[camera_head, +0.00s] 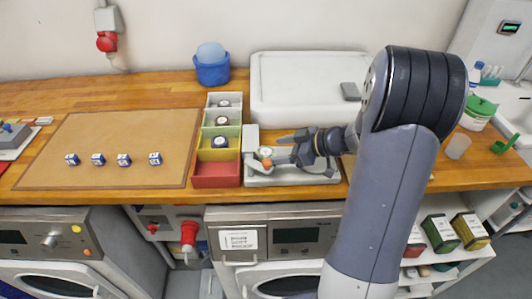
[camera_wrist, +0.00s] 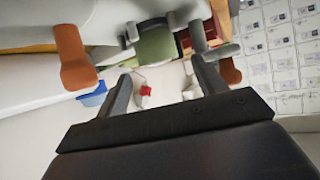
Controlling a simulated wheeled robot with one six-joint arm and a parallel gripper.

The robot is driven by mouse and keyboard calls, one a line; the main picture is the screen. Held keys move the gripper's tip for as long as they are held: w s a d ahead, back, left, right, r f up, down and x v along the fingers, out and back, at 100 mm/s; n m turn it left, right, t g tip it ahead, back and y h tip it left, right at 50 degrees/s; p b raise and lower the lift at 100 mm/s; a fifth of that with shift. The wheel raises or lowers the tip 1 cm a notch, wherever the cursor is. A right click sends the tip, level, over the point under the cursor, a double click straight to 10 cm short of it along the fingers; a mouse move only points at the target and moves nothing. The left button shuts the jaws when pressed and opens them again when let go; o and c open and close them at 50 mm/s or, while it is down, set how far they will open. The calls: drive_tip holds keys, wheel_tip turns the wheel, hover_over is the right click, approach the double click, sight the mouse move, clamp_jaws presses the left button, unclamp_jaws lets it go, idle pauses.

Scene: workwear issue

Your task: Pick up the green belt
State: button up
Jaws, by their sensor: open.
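My gripper (camera_head: 274,150) reaches left over a light grey scale-like tray (camera_head: 290,178) at the table's front edge. Its jaws are open, with orange fingertips apart in the wrist view (camera_wrist: 150,62). A small pale, greenish round item (camera_head: 265,152) shows by the fingertips; I cannot tell if it is the green belt or touches a finger. In the wrist view a green shape (camera_wrist: 156,46) shows beyond the fingers; I cannot tell what it is.
A row of grey, green, yellow and red bins (camera_head: 215,181) stands just left, some holding round items. A brown mat (camera_head: 85,135) with several small blue-and-white blocks lies further left. A green-lidded jar (camera_head: 478,112) is at right.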

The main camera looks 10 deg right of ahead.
sight(266, 156)
drive_tip(key=shift+p+x, duration=0.3)
drive_tip(key=shift+x, duration=1.1)
drive_tip(key=shift+c, duration=0.2)
drive_tip(key=c, duration=0.8)
